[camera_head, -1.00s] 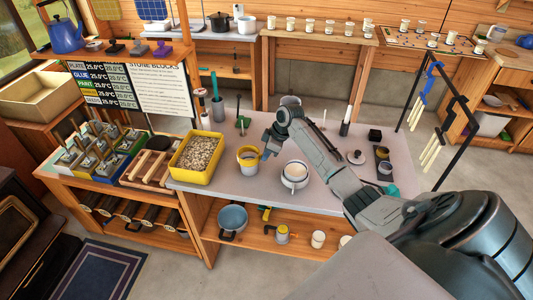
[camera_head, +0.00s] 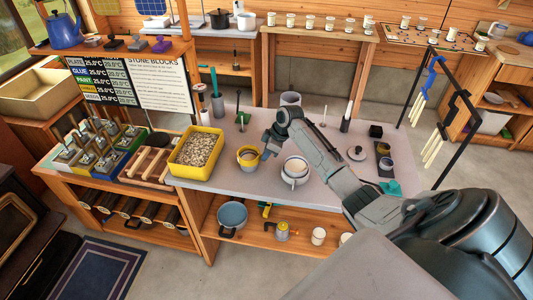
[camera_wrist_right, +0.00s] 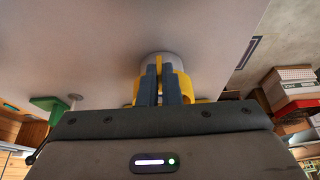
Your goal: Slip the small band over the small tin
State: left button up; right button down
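A grey tin (camera_head: 248,151) with a yellow band (camera_head: 249,162) around it stands on the grey worktop, right of the yellow tray. In the right wrist view the tin's pale end (camera_wrist_right: 162,56) shows beyond the yellow band (camera_wrist_right: 187,84). My right gripper (camera_head: 266,152) is at the band's right side. In the wrist view its two dark fingers (camera_wrist_right: 159,84) are close together with a strip of yellow between them, so it looks shut on the band. The fingers hide part of the band, and how far down the band sits cannot be told. My left gripper is not in view.
A yellow tray of pellets (camera_head: 197,152) stands close left of the tin. A black rack (camera_head: 428,95) rises at the right.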

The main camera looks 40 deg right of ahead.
jog(key=shift+f+b, duration=0.6)
jog(key=shift+f, duration=0.5)
jog(key=c, duration=1.2)
grip_release()
jog(key=shift+c, duration=0.2)
jog(key=shift+r, duration=0.2)
jog(key=shift+r+p, duration=3.55)
jog(key=shift+r, duration=0.35)
jog(key=shift+f, duration=0.1)
